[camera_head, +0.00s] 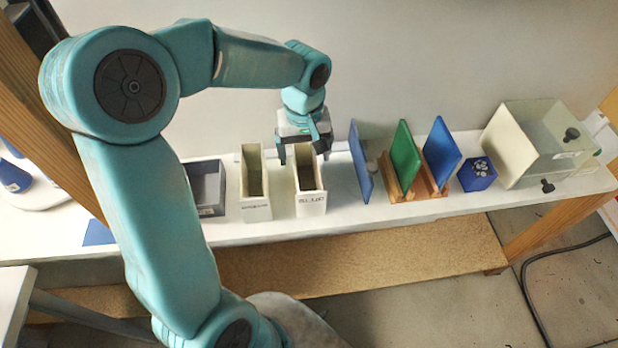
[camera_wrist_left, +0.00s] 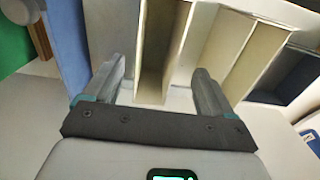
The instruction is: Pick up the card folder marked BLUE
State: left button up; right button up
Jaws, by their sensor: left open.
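Three upright card-like panels stand on the white bench in the head view: a blue panel (camera_head: 359,162) at left, a green panel (camera_head: 404,154) in the middle and another blue panel (camera_head: 441,153) at right. No marking on them is readable. My left gripper (camera_head: 304,153) is open, left of the first blue panel, at the back of the right cream box (camera_head: 310,201). In the left wrist view the open fingers (camera_wrist_left: 160,85) have nothing clamped between them and a cream box beyond. That view also shows a blue panel (camera_wrist_left: 68,40) and a green panel (camera_wrist_left: 13,38) at left. My right gripper is not in view.
A second cream box (camera_head: 256,208) and a grey-blue bin (camera_head: 209,210) stand left of the gripper. Wooden stands (camera_head: 427,187) hold the green and right blue panels. A small blue box (camera_head: 476,182) and a large clear-sided box (camera_head: 514,146) stand farther right.

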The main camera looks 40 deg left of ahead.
pick_arm(q)
notch_tip(320, 180, down, 4)
send_over(307, 189)
notch_tip(307, 189, down, 4)
jog(key=shift+f+p, duration=0.25)
jog(key=shift+p, duration=0.2)
jog(key=shift+w+a+f, duration=0.1)
jog(key=shift+w+f, duration=0.05)
jog(key=shift+s, duration=0.25)
jog(key=shift+c, duration=0.6)
jog(key=shift+r, duration=0.2)
jog(key=c, duration=0.6)
jog(key=shift+w+f, duration=0.1)
jog(key=c, duration=0.3)
